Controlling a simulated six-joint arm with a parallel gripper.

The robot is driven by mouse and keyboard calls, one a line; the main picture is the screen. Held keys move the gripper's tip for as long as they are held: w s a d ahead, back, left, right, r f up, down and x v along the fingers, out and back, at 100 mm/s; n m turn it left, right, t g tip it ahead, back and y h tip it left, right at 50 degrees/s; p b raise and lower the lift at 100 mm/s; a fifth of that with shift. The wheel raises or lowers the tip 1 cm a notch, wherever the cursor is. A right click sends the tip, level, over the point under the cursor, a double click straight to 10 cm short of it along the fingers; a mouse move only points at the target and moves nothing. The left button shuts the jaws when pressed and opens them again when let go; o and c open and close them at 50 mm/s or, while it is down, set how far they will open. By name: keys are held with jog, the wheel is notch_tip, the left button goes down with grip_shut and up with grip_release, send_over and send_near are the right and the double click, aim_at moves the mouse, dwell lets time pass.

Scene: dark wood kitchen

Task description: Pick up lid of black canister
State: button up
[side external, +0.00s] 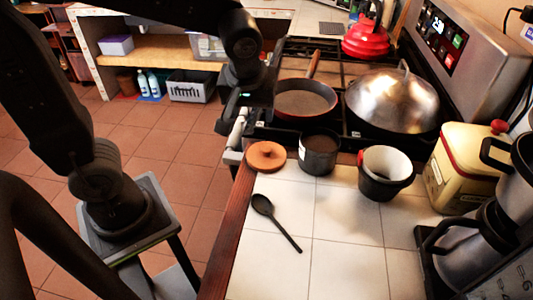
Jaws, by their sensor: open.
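A round orange-brown lid (266,156) with a small knob lies flat on the white tiled counter, near its left wooden edge. A black canister (318,156) with a white label stands just right of the lid; its top looks open and dark brown inside. My gripper (228,123) hangs from above near the stove's front left corner, up and to the left of the lid and apart from it. It looks empty; its fingers are dark and partly hard to make out against my arm.
A black spoon (275,221) lies in front of the lid. A dark pot with a white inside (386,170), a cream tin (461,170) and a steel coffee maker (478,250) stand to the right. Behind are a pan (305,100) and a domed wok lid (393,98) on the stove.

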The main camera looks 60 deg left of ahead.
jog(key=w+d+f+n+y, duration=0.1)
jog(key=w+f+n, duration=0.3)
jog(key=g, duration=0.1)
send_over(267, 148)
jog(key=d, duration=0.2)
jog(key=f, duration=0.5)
jog(key=s+f, duration=0.1)
jog(key=f, duration=0.2)
jog(key=shift+d+f, duration=0.1)
jog(key=shift+d, duration=0.1)
jog(key=x, duration=0.5)
jog(key=shift+w+a, duration=0.1)
jog(key=shift+a, duration=0.3)
jog(key=c, duration=1)
